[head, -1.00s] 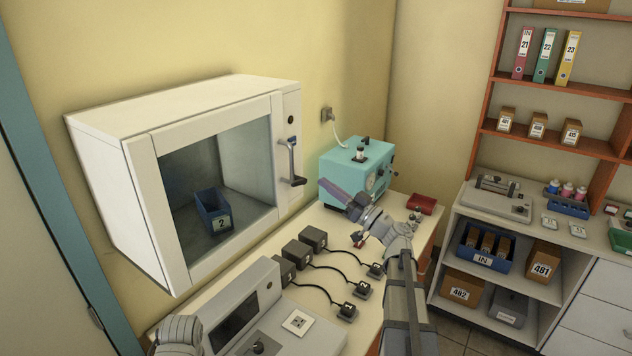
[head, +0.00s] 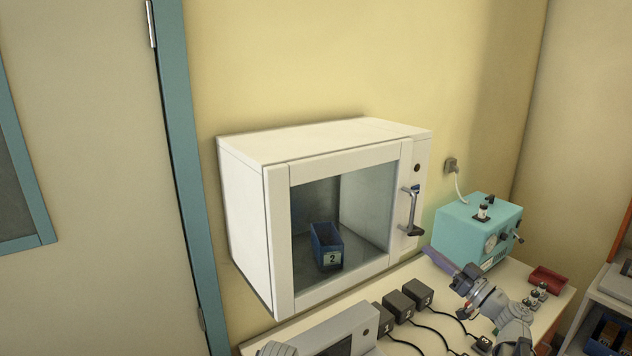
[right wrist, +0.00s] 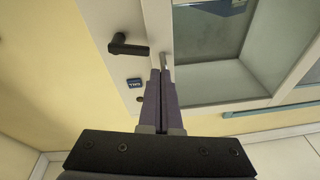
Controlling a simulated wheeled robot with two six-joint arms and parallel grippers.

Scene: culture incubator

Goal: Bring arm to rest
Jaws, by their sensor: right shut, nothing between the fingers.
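My right gripper (head: 430,252) has slim purple fingers, shut and empty. In the head view it appears in front of the lower left of the teal device, below the incubator's handle. The right wrist view shows its fingers (right wrist: 160,76) together, pointing towards a pale front with a dark handle (right wrist: 128,46); no contact is visible. My right arm (head: 512,330) comes up from the lower right. Only a rounded part of my left arm (head: 276,349) shows at the bottom edge; my left gripper is out of view.
The white incubator (head: 340,140) has its glass door shut, with a blue bin (head: 326,240) labelled 2 inside. The teal device (head: 465,228), a red tray (head: 548,280) and several black blocks (head: 402,303) with cables stand on the bench. Shelving stands at the right edge.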

